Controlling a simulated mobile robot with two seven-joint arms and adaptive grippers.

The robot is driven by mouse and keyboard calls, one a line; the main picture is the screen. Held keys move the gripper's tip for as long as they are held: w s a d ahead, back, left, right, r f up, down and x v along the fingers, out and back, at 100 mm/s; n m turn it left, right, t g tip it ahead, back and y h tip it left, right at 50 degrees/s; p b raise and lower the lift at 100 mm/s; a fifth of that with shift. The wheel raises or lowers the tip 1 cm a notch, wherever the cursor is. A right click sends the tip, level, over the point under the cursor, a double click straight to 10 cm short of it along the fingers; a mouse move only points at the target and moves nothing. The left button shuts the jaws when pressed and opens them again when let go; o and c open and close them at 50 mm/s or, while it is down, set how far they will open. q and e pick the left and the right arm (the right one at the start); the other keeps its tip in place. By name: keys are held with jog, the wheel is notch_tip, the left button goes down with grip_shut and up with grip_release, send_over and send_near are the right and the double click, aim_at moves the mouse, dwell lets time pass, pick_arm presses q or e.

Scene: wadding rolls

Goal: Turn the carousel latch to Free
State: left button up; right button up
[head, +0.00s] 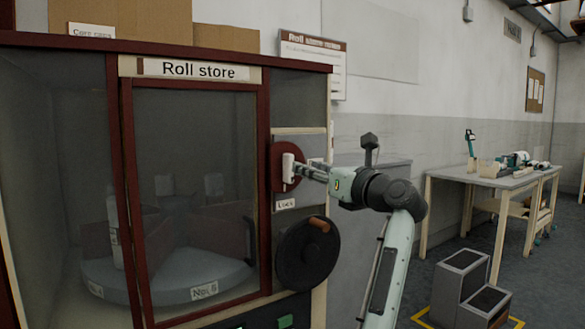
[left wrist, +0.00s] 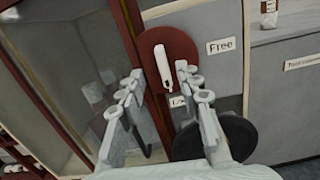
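The carousel latch is a white lever (head: 288,168) on a dark red disc (head: 278,180), on the right side of the Roll store front. The lever (left wrist: 162,65) also shows in the left wrist view. It stands close to upright in the head view, its lower end toward the Lock label (head: 285,203). The Free label (left wrist: 221,46) is right of the disc. My left gripper (head: 299,169) is at the latch. Its fingers (left wrist: 160,78) are apart, one on each side of the lever's lower part, with gaps visible. My right gripper is not in view.
A grey step stool (head: 468,285) and a workbench (head: 495,178) stand to the right.

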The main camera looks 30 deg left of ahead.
pick_arm(q)
jog(key=p+x, duration=0.1)
jog(key=x, duration=0.6)
jog(key=shift+w+a+f+n+h+p, duration=0.25)
jog(key=shift+f+n+h+p, duration=0.05)
jog(key=shift+f+h, duration=0.1)
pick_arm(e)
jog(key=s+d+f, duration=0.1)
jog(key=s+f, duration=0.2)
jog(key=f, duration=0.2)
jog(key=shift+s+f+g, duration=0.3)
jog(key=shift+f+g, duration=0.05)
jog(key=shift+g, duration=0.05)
pick_arm(q)
jog(key=shift+r, duration=0.1)
jog(key=shift+c, duration=0.3)
grip_shut()
